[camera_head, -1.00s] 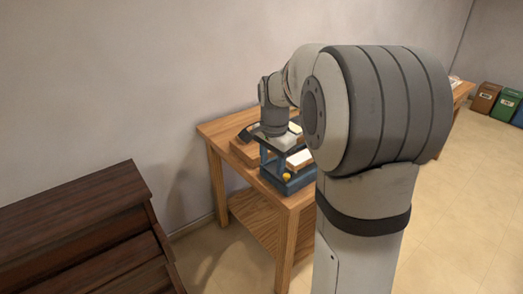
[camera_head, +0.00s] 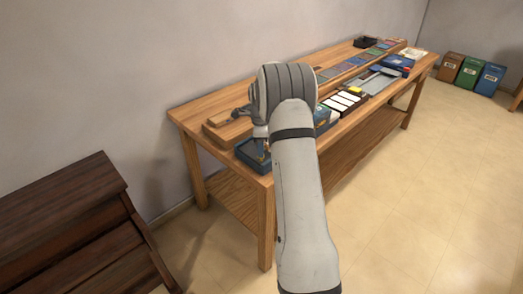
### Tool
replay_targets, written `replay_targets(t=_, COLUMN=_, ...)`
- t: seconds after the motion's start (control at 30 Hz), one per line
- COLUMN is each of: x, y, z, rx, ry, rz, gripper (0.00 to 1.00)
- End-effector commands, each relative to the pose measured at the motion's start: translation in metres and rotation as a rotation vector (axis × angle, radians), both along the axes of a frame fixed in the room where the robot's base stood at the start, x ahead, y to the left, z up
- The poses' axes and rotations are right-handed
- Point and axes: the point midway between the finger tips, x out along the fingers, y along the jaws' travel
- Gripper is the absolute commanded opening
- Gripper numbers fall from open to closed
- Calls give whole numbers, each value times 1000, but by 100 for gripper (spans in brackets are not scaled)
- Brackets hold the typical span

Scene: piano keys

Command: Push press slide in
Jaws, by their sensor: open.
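A blue box-like unit (camera_head: 247,155), which I take to be the press, sits on the near left end of the wooden table. A small yellow part shows at its right side, low down by my gripper. My gripper (camera_head: 261,147) points down over the right part of this unit. It is small in view and its jaws are open. I cannot tell whether it touches the unit, and my arm hides part of that area. No separate slide can be made out.
The long wooden table (camera_head: 190,112) carries white key-like blocks (camera_head: 343,101), a grey tray (camera_head: 377,82), a blue box (camera_head: 398,63) and a black tray (camera_head: 365,42). A dark wooden piece of furniture (camera_head: 65,210) stands at left. Coloured bins (camera_head: 470,72) stand far right; the floor between is clear.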

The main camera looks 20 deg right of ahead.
Motion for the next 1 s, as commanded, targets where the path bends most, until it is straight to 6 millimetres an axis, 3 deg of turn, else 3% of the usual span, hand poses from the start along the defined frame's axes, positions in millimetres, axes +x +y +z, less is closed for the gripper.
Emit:
replay_targets(t=0.2, x=0, y=1, z=-23, rx=0, ry=1, rz=2, gripper=45)
replay_targets(t=0.53, x=0, y=1, z=-27, rx=0, ry=0, rz=3, gripper=44)
replay_targets(t=1.0, x=1, y=2, z=-26, rx=-1, ry=-2, rz=4, gripper=6)
